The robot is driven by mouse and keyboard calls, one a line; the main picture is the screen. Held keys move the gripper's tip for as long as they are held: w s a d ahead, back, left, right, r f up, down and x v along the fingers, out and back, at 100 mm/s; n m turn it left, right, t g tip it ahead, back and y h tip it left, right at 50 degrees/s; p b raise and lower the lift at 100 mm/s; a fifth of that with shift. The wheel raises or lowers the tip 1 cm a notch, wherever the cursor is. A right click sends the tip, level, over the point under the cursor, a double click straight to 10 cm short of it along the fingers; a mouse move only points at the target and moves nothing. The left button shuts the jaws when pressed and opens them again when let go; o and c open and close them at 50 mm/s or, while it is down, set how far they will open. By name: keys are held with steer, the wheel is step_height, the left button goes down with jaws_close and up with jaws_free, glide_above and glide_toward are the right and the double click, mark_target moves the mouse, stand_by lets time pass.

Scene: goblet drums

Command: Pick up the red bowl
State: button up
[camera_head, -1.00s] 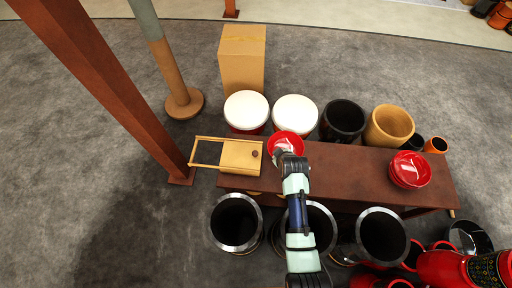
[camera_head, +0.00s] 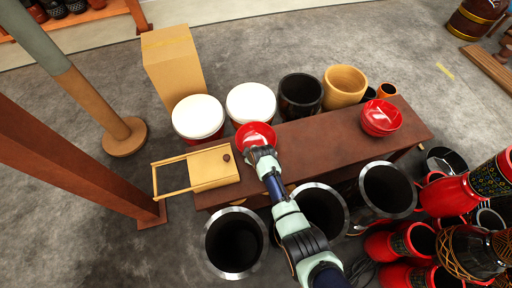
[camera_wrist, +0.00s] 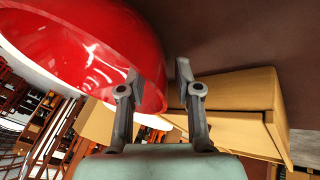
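A glossy red bowl (camera_head: 256,135) is at the left end of the brown bench (camera_head: 325,139). My gripper (camera_head: 262,153) is at its near side. In the wrist view the same red bowl (camera_wrist: 85,40) fills the upper left. My gripper's two fingers (camera_wrist: 158,82) stand apart, with the bowl's edge showing between them. The left finger overlaps the bowl; a gap shows between the edge and the right finger. Contact is unclear. A second red bowl, or a stack of them (camera_head: 381,117), sits near the bench's right end.
A wooden box with a slid-out lid (camera_head: 212,168) lies left of the bowl, and also shows in the wrist view (camera_wrist: 240,92). White-topped red drums (camera_head: 198,117), a black drum (camera_head: 300,94) and a wooden drum (camera_head: 344,87) stand behind. Metal-rimmed drums (camera_head: 235,242) stand in front.

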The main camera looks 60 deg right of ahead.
steer(key=shift+x, duration=0.75)
steer(key=shift+a+r, duration=0.1)
steer(key=shift+a, duration=0.05)
jaws_close()
steer(key=shift+w, duration=0.1)
steer(key=shift+r, duration=0.1)
step_height(320, 180, up, 20)
steer(key=p, duration=1)
steer(key=shift+p, duration=0.4)
